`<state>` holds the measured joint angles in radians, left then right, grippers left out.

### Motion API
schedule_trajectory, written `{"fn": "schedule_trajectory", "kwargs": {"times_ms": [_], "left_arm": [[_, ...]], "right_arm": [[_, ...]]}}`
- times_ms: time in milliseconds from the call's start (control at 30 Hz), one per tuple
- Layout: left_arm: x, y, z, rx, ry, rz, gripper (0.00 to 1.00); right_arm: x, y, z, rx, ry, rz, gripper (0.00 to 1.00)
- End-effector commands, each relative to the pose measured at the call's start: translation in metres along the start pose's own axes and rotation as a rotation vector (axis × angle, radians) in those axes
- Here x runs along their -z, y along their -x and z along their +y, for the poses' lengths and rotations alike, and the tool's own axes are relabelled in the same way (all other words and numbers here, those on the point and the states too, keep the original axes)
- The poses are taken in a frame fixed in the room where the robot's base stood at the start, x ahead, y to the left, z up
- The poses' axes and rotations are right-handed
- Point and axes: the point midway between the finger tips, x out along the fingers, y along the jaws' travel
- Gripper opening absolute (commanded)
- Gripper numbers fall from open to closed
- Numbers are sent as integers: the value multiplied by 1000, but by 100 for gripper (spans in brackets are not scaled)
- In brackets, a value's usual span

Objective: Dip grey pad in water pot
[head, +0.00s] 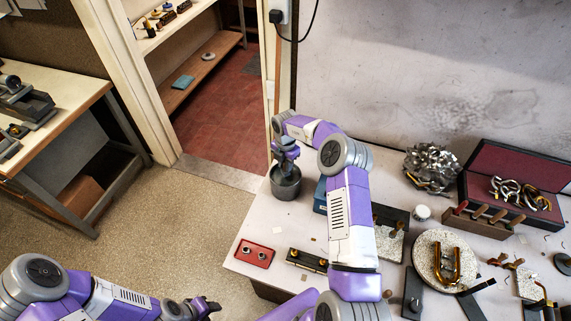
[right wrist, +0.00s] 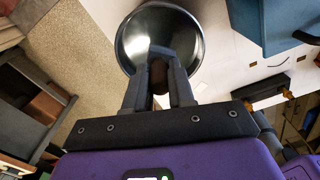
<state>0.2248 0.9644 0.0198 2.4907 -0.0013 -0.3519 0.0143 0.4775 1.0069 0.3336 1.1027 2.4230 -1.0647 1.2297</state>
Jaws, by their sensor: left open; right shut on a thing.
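The water pot (head: 286,188), a dark grey round pot, stands at the left back corner of the white table. My right gripper (head: 287,152) is right above its mouth, pointing down. In the right wrist view the pot (right wrist: 127,42) lies beyond my right gripper (right wrist: 160,62), with a bright reflection inside. The fingers are shut on a small dark brown piece (right wrist: 158,78), seemingly part of the grey pad. The pad's grey face is hidden, so I cannot tell whether it touches water. My left gripper (head: 207,306) is open and empty, low at the front, off the table.
A blue box (head: 320,195) stands close right of the pot, partly behind my right arm. A red tray (head: 254,254) and a dark block (head: 306,261) lie nearer the front. Brass parts, a round stone plate (head: 424,267) and an open case (head: 497,165) crowd the right.

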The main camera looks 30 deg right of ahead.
Motion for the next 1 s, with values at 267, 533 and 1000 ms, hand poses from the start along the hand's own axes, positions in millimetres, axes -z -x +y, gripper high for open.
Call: {"fn": "schedule_trajectory", "kwargs": {"times_ms": [267, 533, 1000], "left_arm": [[-1, 22, 8, 0, 0, 0, 43], [-2, 37, 14, 0, 0, 0, 43], [-2, 41, 15, 0, 0, 0, 43]], "right_arm": [[0, 26, 0, 0, 0, 0, 0], [0, 47, 0, -1, -1, -1, 0], [0, 54, 0, 0, 0, 0, 0]]}}
